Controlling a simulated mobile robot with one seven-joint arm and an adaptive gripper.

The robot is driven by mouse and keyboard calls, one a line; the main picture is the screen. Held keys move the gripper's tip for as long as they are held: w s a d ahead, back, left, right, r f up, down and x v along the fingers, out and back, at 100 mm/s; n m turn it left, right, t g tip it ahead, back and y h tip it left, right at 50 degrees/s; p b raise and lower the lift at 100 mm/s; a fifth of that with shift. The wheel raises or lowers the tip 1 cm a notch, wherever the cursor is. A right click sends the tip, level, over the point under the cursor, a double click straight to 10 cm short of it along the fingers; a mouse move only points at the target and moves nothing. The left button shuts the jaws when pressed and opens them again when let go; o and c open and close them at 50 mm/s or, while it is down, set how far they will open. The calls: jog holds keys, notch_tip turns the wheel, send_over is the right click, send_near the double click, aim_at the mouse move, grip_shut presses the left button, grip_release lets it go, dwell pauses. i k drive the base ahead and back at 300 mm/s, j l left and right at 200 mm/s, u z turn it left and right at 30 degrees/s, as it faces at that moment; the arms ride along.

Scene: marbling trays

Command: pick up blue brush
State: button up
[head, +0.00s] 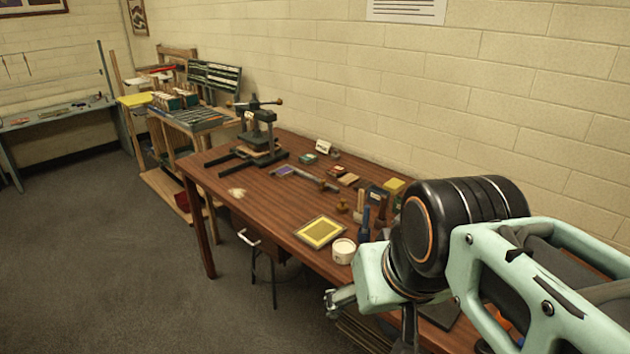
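A narrow dark blue upright item (364,225), which looks like the blue brush, stands on the brown wooden table (262,187) near its front right part. It is too small to make out bristles or handle clearly. A white round tub (343,251) sits just in front of it. My gripper (342,299) shows only in part at the lower middle, below and left of my arm's wrist. It is nearer the camera than the blue item and appears apart from it. My arm hides most of the gripper, so its opening and anything in it cannot be seen.
A yellow framed tray (320,232) lies left of the tub. Wooden-handled tools, small blocks and a yellow box (394,186) crowd the table's right part. A black press (256,138) stands at the far end. The floor (120,260) on the left is clear.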

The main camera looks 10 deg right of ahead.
aim_at(366, 214)
jog(key=z, duration=0.5)
jog(key=i+j+z, duration=0.15)
jog(key=z, duration=0.3)
jog(key=i+j+z, duration=0.25)
jog(key=z, duration=0.15)
jog(key=i+j+z, duration=0.15)
jog(key=j, duration=0.2)
jog(key=i+j+z, duration=0.15)
jog(key=j, duration=0.25)
jog(key=i+j+u, duration=0.1)
jog(key=i+j, duration=0.1)
jog(key=j, duration=0.15)
jog(key=i+j+z, duration=0.1)
jog(key=i+j, duration=0.05)
jog(key=j, duration=0.1)
